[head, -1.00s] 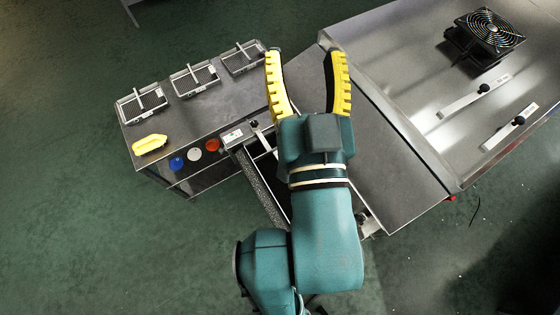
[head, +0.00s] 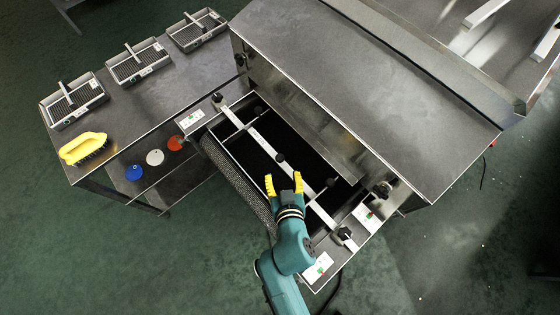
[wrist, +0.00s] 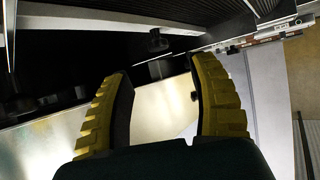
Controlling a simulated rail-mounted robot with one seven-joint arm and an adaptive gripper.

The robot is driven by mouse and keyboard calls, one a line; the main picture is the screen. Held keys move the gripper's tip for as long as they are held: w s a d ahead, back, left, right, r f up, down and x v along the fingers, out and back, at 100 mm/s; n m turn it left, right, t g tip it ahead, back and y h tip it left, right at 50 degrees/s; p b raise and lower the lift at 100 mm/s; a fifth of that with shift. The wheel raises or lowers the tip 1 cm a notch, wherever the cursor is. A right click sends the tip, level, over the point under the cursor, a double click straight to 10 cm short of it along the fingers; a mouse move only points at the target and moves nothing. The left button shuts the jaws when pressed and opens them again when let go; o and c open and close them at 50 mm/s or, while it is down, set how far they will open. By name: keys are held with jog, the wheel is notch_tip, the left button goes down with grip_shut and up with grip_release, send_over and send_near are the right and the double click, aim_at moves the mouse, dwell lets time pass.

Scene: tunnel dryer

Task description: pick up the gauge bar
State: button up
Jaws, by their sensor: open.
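A long pale metal bar with dark knobs, which I take for the gauge bar (head: 264,141), lies diagonally across the dark opening of the dryer's mesh-belt end. One knob (head: 280,158) stands near its middle. My gripper (head: 284,179) is open and empty, its yellow fingers just below that knob in the head view. I cannot tell the height between them. In the wrist view my gripper (wrist: 164,85) has its fingers wide apart, with nothing between them but a bright metal surface behind. A dark knob (wrist: 158,42) shows beyond the fingertips; the bar is hard to make out there.
The dryer's metal hood (head: 365,85) rises behind the opening. Two more pale bars (head: 486,13) lie at top right.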

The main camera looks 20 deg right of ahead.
aim_at(280, 157)
jog(key=b+x, duration=0.2)
jog(key=x, duration=0.7)
jog(key=shift+w+d, duration=0.25)
jog(key=shift+w, duration=0.1)
jog(key=shift+r, duration=0.15)
grip_shut()
